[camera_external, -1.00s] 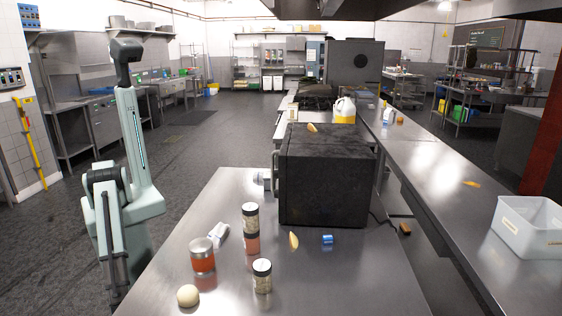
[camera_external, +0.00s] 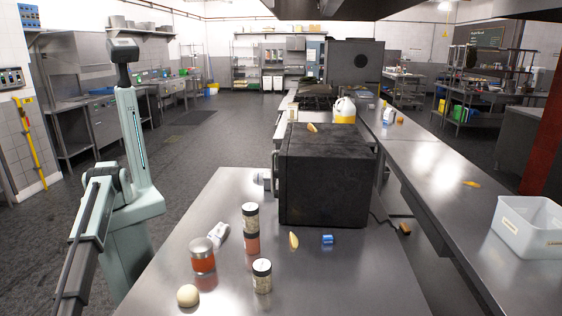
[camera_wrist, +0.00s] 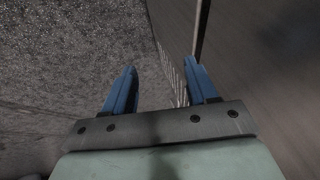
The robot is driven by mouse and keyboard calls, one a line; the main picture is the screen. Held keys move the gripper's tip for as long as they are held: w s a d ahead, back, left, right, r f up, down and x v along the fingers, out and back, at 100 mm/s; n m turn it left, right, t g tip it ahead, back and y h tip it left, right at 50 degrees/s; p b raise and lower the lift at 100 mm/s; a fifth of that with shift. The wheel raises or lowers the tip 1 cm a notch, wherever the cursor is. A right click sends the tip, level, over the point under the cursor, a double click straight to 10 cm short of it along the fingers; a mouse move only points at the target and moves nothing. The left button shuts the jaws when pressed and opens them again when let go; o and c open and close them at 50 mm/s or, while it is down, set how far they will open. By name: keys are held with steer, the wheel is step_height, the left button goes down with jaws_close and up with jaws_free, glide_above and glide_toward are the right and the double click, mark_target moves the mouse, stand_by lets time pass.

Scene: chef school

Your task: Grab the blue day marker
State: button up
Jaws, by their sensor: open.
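The blue day marker (camera_external: 327,239) is a small blue block-like item on the steel table, in front of the black oven box and right of a yellow wedge. My gripper (camera_wrist: 162,82) shows only in the wrist view, with its two blue fingers spread apart and nothing between them. Below it are the speckled floor and a table edge. In the external view my arm reaches down past the lower left of the picture, so the gripper is out of that frame, well left of the marker. The marker is not in the wrist view.
On the table stand stacked jars (camera_external: 251,228), another jar (camera_external: 262,276), a red-banded can (camera_external: 202,256), a white carton (camera_external: 219,235), a pale ball (camera_external: 188,295) and the yellow wedge (camera_external: 293,240). The black oven (camera_external: 325,180) blocks the back. The table's front right is clear.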

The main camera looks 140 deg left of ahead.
steer(key=w+d+r+g+h, duration=0.1)
steer(key=w+d+r, duration=0.25)
steer(key=r, duration=0.65)
steer(key=w+d+r+h, duration=0.15)
steer(key=d+r, duration=0.25)
steer(key=r, duration=0.6)
steer(key=w+d+r+g, duration=0.1)
steer(key=w+d+r, duration=0.3)
steer(key=r, duration=0.6)
steer(key=w+a+r+n, duration=0.25)
steer(key=a+r, duration=0.25)
steer(key=r, duration=0.5)
steer(key=w+a+r+n+y, duration=0.1)
steer(key=w+a+n, duration=0.15)
steer(key=a, duration=0.95)
steer(key=w+a+r+n+y, duration=0.1)
steer(key=w+a, duration=0.3)
steer(key=a, duration=0.8)
steer(key=n+g+y, duration=0.2)
steer(key=n+y, duration=0.3)
steer(key=n, duration=0.9)
glide_toward(327, 236)
steer(key=x, duration=0.4)
steer(key=shift+w+d, duration=0.15)
steer(key=shift+d, duration=0.2)
steer(key=shift+t, duration=0.3)
steer(key=shift+s+a+x, duration=0.1)
steer(key=shift+x, duration=1.25)
steer(key=shift+s+a+x, duration=0.15)
steer(key=shift+x, duration=1.2)
